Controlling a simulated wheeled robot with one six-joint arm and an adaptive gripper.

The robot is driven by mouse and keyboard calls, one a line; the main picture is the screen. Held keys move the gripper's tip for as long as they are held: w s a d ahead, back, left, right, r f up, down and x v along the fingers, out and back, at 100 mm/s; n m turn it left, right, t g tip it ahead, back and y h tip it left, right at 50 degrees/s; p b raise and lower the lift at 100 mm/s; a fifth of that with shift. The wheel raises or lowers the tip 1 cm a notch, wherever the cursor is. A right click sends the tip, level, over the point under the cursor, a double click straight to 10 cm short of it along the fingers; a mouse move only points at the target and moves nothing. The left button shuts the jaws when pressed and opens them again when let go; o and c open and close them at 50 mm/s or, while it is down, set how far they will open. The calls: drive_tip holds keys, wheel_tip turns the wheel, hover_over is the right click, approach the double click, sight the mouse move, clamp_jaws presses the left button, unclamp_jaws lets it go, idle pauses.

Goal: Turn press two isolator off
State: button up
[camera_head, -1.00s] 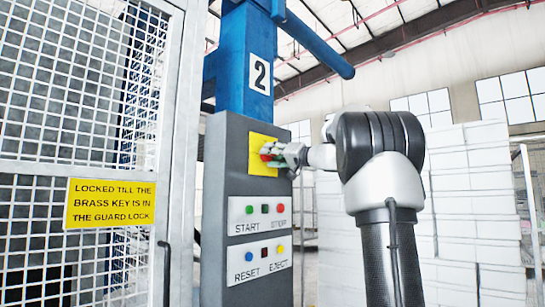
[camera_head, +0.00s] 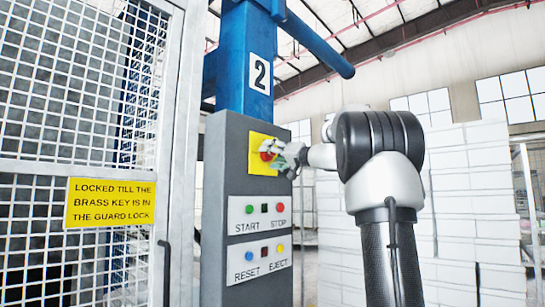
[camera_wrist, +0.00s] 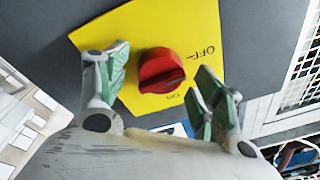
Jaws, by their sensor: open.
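The press two isolator is a red rotary knob (camera_head: 266,153) on a yellow plate (camera_head: 257,168) high on the grey control post, below the sign "2". In the wrist view the red knob (camera_wrist: 162,72) sits on the yellow plate (camera_wrist: 120,30) with OFF and ON marks at its right side. I cannot tell for sure which mark the knob points to. My gripper (camera_head: 280,154) is at the plate's right side in the head view. In the wrist view its green-padded fingers (camera_wrist: 163,70) are spread on either side of the knob, with gaps showing.
The grey post (camera_head: 225,165) carries START, STOP, RESET and EJECT buttons (camera_head: 259,236) below the isolator. A mesh guard (camera_head: 60,120) with a yellow sign (camera_head: 110,203) stands at left. White stacks (camera_head: 470,200) stand behind my arm at right.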

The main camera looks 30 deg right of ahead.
drive_tip(key=v, duration=1.2)
